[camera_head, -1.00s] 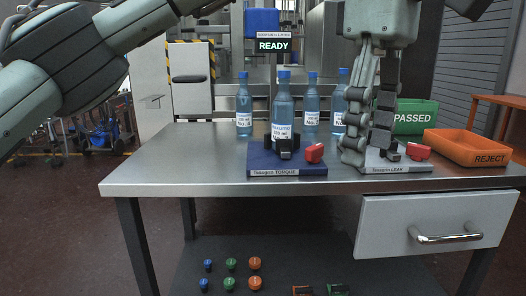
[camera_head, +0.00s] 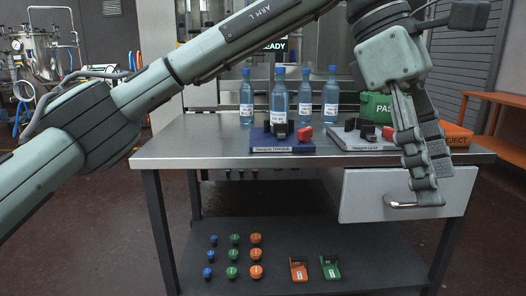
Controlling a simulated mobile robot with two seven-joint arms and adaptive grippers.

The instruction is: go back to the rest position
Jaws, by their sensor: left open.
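My left arm comes in from the left and crosses the top of the view. My left gripper (camera_head: 431,176) hangs fingers down at the right, in front of the table's right part and the drawer. It is open, with nothing seen between its fingers. My right gripper is not in view. A blue-capped bottle (camera_head: 279,104) stands upright at the blue torque tester (camera_head: 282,149). The grey leak tester (camera_head: 362,143) to its right has no bottle on it.
More bottles (camera_head: 246,98) stand on the steel table (camera_head: 185,149). The green PASSED bin (camera_head: 374,107) and orange REJECT bin (camera_head: 457,135) are partly hidden by my gripper. The drawer (camera_head: 365,195) is below.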

